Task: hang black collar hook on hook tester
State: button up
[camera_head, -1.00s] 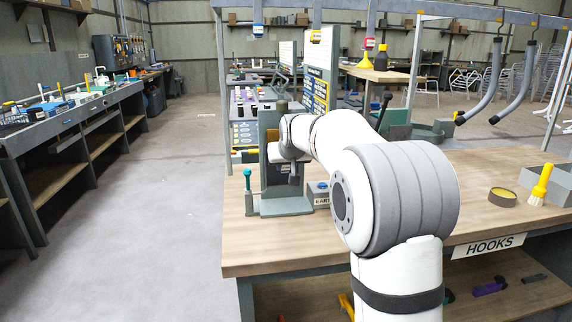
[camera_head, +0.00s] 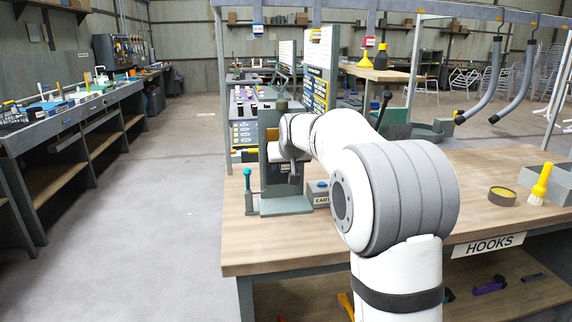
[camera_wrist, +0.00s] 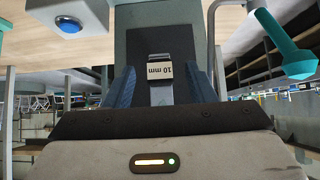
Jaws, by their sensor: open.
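The hook tester (camera_head: 286,207) appears to be the grey-green upright stand with a flat base at the bench's left end. My gripper (camera_wrist: 160,78) is at this stand, its two blue-grey fingers apart in the wrist view. I cannot make out a black collar for certain.
A teal-topped post (camera_head: 247,190) stands left of the tester, and a box with a blue button (camera_head: 318,191) stands right. Curved grey hooks (camera_head: 483,95) hang from a rail at right.

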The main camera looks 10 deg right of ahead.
jog(key=p+v, duration=0.1)
jog(key=v, duration=0.7)
dwell(0.4)
dwell(0.7)
jog(key=s+f+g+p, duration=0.2)
jog(key=s+p, duration=0.5)
jog(key=s, duration=1.1)
jog(key=s+f+g+p, duration=0.2)
jog(key=s+g+p, duration=0.2)
jog(key=s, duration=1.5)
jog(key=p, duration=0.3)
jog(key=shift+s+d+g, duration=0.2)
jog(key=shift+d+g, duration=0.1)
jog(key=shift+d, duration=0.05)
